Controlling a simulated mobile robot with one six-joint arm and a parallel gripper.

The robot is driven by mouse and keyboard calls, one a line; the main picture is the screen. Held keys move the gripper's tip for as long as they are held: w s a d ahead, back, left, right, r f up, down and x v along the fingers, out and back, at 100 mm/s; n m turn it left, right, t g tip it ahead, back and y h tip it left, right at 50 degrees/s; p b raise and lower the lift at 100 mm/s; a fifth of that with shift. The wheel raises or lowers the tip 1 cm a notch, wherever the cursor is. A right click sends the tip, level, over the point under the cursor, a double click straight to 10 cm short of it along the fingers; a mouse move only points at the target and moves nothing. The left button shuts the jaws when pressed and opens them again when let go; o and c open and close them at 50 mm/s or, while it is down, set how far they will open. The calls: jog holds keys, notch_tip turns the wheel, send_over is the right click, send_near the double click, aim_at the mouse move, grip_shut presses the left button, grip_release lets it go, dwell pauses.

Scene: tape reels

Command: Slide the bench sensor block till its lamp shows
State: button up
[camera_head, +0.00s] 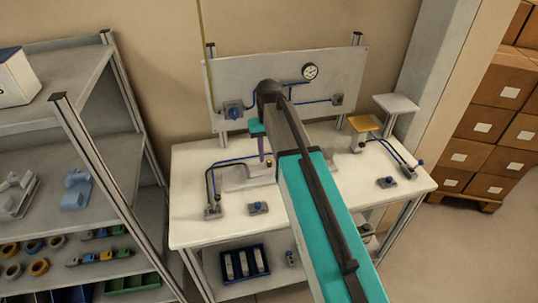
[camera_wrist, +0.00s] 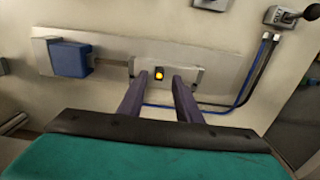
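My gripper (camera_wrist: 157,82) points down at the block, one purple finger on each side. The fingers are spread, with visible gaps between them and the dark piece; I see no contact. In the head view my gripper (camera_head: 262,155) is partly hidden by my arm. A blue block (camera_wrist: 68,59) sits at the plate's left end.
The workbench (camera_head: 190,225) carries small valves and blue tubing, with a gauge (camera_head: 310,71) on the back panel. A yellow-topped stand (camera_head: 364,123) is at right. A shelf (camera_head: 75,80) stands left. Cables (camera_wrist: 262,65) run right of the plate.

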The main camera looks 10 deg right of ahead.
aim_at(268, 161)
notch_tip(268, 161, up, 11)
jog(key=p, duration=0.4)
jog(key=shift+r, duration=0.1)
